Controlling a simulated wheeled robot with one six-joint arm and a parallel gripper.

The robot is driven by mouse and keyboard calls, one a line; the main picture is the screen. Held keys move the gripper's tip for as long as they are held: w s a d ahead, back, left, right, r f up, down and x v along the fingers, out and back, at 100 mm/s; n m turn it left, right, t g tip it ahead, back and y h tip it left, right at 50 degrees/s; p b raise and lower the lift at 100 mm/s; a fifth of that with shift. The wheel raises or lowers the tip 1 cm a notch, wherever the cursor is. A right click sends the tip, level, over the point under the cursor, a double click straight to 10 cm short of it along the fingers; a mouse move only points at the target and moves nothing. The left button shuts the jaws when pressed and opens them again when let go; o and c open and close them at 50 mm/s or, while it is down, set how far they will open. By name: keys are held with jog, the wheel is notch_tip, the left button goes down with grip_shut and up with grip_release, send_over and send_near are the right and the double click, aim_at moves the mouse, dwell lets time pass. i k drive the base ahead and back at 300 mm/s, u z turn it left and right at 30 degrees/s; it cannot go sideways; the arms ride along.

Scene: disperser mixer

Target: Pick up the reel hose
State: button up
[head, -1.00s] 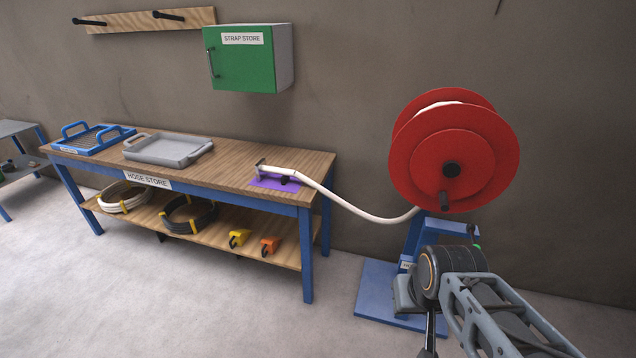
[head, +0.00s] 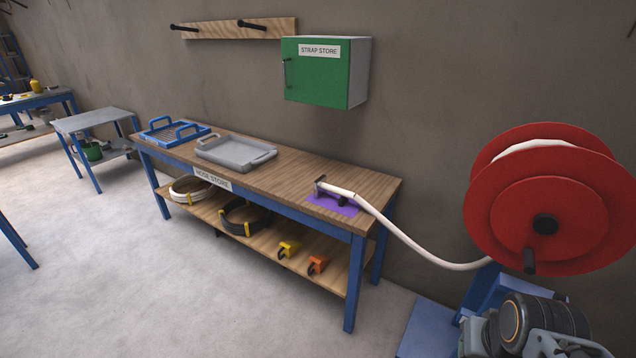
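The reel hose (head: 420,249) is white. It runs from the red reel (head: 548,208) at the right, sags, and rises to the right end of the wooden bench. Its free end (head: 338,190) lies over a purple pad (head: 333,204) on the bench, by a small dark holder. More white hose is wound inside the reel. Part of my arm shows at the bottom right, in front of the blue reel stand. My gripper's fingers are not seen in the head view.
The bench (head: 290,170) holds a grey tray (head: 236,150) and a blue rack (head: 176,132). Coiled hoses and yellow and orange parts lie on its lower shelf. A green strap store cabinet (head: 318,75) hangs above. Floor in front of the bench is clear.

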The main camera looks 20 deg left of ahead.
aim_at(320, 186)
jog(key=u, duration=0.55)
jog(key=i, duration=1.1)
jog(key=u, duration=1.55)
jog(key=i, duration=0.45)
jog(key=u, duration=0.45)
